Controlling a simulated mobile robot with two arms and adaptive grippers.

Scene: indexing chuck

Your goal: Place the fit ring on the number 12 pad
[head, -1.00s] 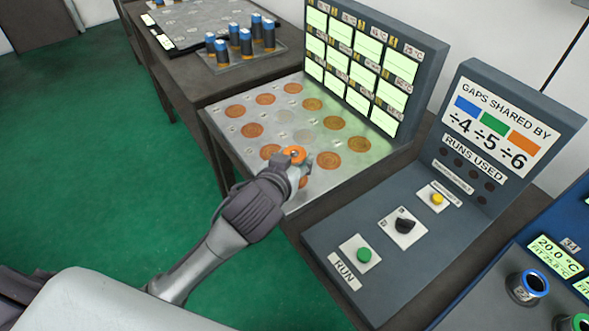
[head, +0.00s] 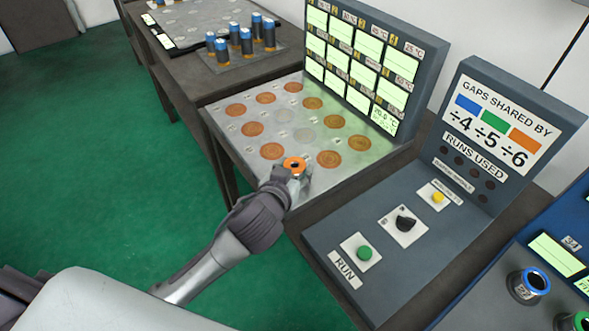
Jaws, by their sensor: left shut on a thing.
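The ring with an orange top and dark centre (head: 294,163) is held upright in my left gripper (head: 297,172), which is shut on it at the near corner of the metal pad plate (head: 225,122). The plate carries rows of round copper pads, with a few paler ones; their small number labels are too small to read. The pad at the near corner is hidden behind the gripper and ring. Contact between ring and pad cannot be seen clearly. The bottom right cell of the display panel (head: 384,117) reads 20.0 °C. My right gripper is not in view.
A grey console (head: 330,220) with a green button (head: 364,253), black knob (head: 405,224) and yellow button (head: 438,198) stands right of the plate. Several blue-topped cylinders (head: 246,40) stand behind. Blue- and green-rimmed rings (head: 528,286) sit at the right edge.

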